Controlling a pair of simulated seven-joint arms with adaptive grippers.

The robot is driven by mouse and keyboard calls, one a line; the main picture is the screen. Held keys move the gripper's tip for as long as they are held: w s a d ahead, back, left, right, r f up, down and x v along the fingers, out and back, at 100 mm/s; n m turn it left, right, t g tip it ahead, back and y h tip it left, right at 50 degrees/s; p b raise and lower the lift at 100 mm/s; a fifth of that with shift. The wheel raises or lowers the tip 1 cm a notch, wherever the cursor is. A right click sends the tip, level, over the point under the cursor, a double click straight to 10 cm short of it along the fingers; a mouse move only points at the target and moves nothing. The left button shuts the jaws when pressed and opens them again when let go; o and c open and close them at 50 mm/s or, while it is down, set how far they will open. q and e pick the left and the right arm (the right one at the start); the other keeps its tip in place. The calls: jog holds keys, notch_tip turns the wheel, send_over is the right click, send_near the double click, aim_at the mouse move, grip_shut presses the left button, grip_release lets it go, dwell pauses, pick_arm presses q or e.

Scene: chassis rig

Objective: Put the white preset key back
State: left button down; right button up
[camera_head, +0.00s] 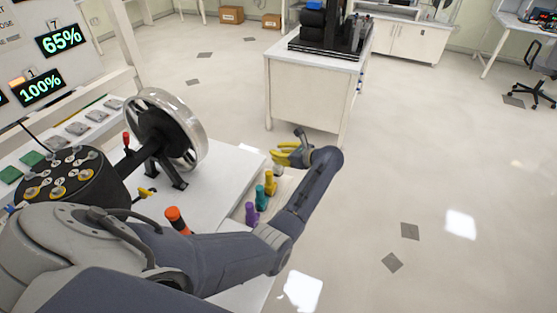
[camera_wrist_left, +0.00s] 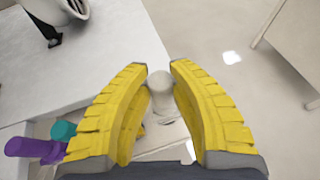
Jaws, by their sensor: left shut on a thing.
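The white preset key (camera_wrist_left: 160,88) is between the yellow fingers of my left gripper (camera_wrist_left: 158,66) in the left wrist view. My left gripper, also in the head view (camera_head: 278,155), is shut on it at the far end of the key row, beyond the yellow key (camera_head: 270,182). The key's lower end is partly hidden by the fingers, so I cannot tell whether it sits in a socket. The teal key (camera_head: 261,198) and purple key (camera_head: 251,213) stand nearer in the row. My right gripper is not in view.
A handwheel (camera_head: 185,125) stands on the white console (camera_head: 222,170) left of the keys. A black selector drum (camera_head: 70,180) and an orange-topped knob (camera_head: 177,219) are nearer. A white cabinet (camera_head: 307,90) stands beyond; open floor lies to the right.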

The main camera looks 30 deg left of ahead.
pick_arm(q)
jog(key=shift+f, duration=2.05)
jog(key=c, duration=1.2)
grip_release()
jog(key=v, duration=0.7)
jog(key=shift+d+r, duration=0.2)
jog(key=shift+r, duration=0.05)
